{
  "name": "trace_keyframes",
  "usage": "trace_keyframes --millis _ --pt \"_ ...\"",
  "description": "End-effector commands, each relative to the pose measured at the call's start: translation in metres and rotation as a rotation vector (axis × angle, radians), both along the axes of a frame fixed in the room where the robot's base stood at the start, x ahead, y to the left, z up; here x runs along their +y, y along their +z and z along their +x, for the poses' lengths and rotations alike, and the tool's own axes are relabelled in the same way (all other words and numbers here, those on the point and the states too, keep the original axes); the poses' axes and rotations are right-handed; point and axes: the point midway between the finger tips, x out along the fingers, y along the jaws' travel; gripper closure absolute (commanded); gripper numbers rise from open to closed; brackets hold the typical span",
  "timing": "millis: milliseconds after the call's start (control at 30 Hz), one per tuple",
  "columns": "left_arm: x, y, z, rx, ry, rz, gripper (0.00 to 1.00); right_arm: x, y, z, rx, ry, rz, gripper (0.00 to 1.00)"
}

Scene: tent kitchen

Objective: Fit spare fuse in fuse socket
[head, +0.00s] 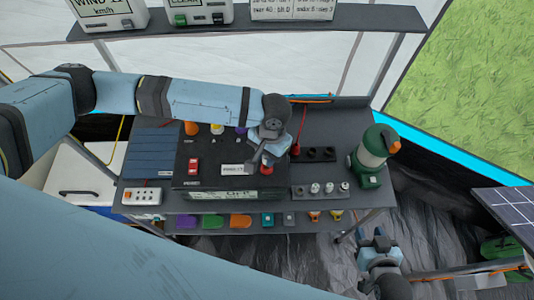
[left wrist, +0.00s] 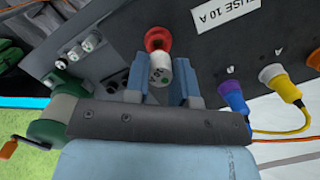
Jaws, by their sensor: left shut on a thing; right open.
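My left gripper (head: 265,162) is over the right part of the black panel box (head: 205,170). In the left wrist view its two blue fingers are shut on a whitish cylindrical fuse (left wrist: 160,72). The red round fuse socket (left wrist: 157,38) lies directly beyond the fuse, beside the "FUSE 10 A" label (left wrist: 226,12). The fuse overlaps the socket's edge in that view; I cannot tell how deep it sits, if at all. In the head view the gripper mostly hides fuse and socket. My right gripper (head: 378,243) is open and empty, low in front of the bench.
A strip with several white fuses (head: 320,189) and a dark socket strip (head: 314,155) lie right of the panel. A red switch (head: 193,166) is on the panel. A shelf (head: 240,22) hangs above.

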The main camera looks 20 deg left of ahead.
Motion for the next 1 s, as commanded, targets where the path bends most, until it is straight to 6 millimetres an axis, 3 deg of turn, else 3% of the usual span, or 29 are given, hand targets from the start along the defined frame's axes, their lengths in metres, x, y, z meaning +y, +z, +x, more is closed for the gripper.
trace_keyframes --millis 1000 --pt "0.000 0.001 0.000 0.000 0.001 0.000 0.99 0.000 0.014 0.001 0.000 -0.001 -0.001 0.57"
